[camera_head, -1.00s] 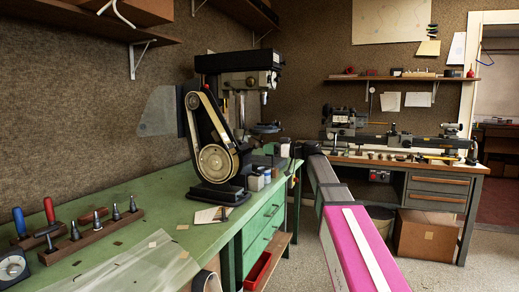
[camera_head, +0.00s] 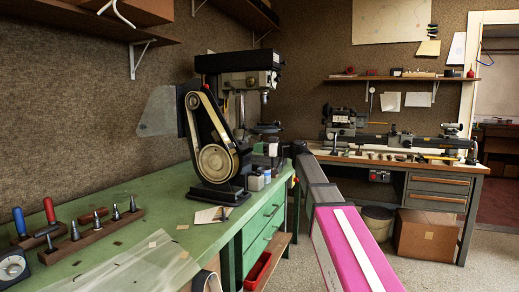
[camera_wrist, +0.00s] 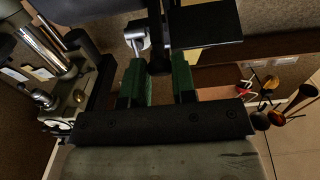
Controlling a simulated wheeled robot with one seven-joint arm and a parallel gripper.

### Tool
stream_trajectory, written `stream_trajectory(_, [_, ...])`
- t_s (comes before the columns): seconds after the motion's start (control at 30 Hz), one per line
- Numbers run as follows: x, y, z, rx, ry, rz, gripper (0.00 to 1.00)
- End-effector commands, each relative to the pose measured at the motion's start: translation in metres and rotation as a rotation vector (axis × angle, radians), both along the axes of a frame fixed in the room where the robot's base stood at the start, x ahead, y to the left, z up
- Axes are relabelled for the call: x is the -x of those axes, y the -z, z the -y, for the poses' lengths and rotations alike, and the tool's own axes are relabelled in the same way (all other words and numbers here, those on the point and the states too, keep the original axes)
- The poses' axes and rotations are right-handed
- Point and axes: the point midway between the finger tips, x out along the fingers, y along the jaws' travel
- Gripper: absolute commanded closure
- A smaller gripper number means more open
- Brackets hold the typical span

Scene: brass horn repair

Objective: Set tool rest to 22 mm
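In the wrist view my gripper (camera_wrist: 158,82) has two green-padded fingers standing apart. The end of a dark post (camera_wrist: 157,58) shows between them; contact with the pads cannot be made out. A flat black plate (camera_wrist: 207,25), which looks like the tool rest, lies just beyond the right finger. A silver cylindrical part (camera_wrist: 137,36) is beyond the left finger. In the head view my gripper (camera_head: 277,150) is at the right side of the belt grinder (camera_head: 212,150), by the bench's far corner. No millimetre scale is readable, so the rest's setting cannot be told.
A drill press (camera_head: 238,75) stands behind the grinder on the green bench (camera_head: 150,215). Small jars (camera_head: 258,181) stand close to my gripper. A rack of tools (camera_head: 90,232) is at front left. A lathe (camera_head: 385,138) is on the far bench.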

Motion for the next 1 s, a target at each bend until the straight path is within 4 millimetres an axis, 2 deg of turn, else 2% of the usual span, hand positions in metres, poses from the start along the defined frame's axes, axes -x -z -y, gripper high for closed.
stream_trajectory(0.2, [0.005,-0.009,0.015,0.0,0.002,0.0,1.0])
stream_trajectory(0.4, [0.005,-0.01,0.015,-0.002,0.002,0.0,1.0])
stream_trajectory(0.43, [0.005,-0.01,0.015,-0.003,0.002,0.0,0.72])
stream_trajectory(0.5, [0.005,-0.01,0.015,-0.003,0.001,0.0,0.5])
stream_trajectory(0.83, [0.006,-0.009,0.016,-0.001,0.001,0.0,0.5])
stream_trajectory(1.0, [0.013,-0.009,0.034,-0.001,0.002,0.0,0.5])
